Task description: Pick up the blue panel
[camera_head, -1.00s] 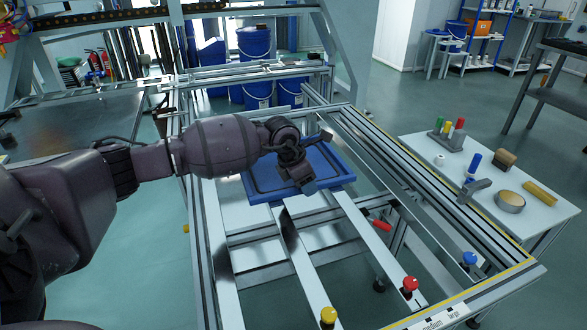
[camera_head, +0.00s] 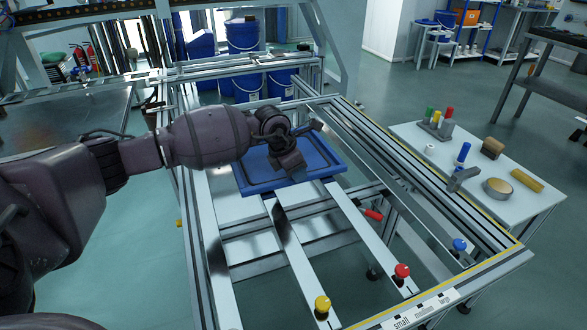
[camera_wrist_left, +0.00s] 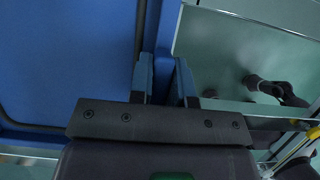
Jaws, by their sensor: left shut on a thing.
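The blue panel (camera_head: 322,158), a flat tray-like piece with a raised rim, lies across the pale rails of the metal fixture in the head view. I cannot tell whether it touches them all along. My left gripper (camera_head: 290,163) reaches over it from the left and hides part of its middle. In the left wrist view the panel (camera_wrist_left: 65,60) fills the left side, and its rim runs between the two fingers of the left gripper (camera_wrist_left: 164,80), which is shut on it. My right gripper is not in view.
Yellow (camera_head: 322,304), red (camera_head: 402,271) and blue (camera_head: 459,245) knobs sit along the fixture's front. A white side table (camera_head: 470,180) with small tools stands at the right. Blue barrels (camera_head: 243,50) stand behind the fixture.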

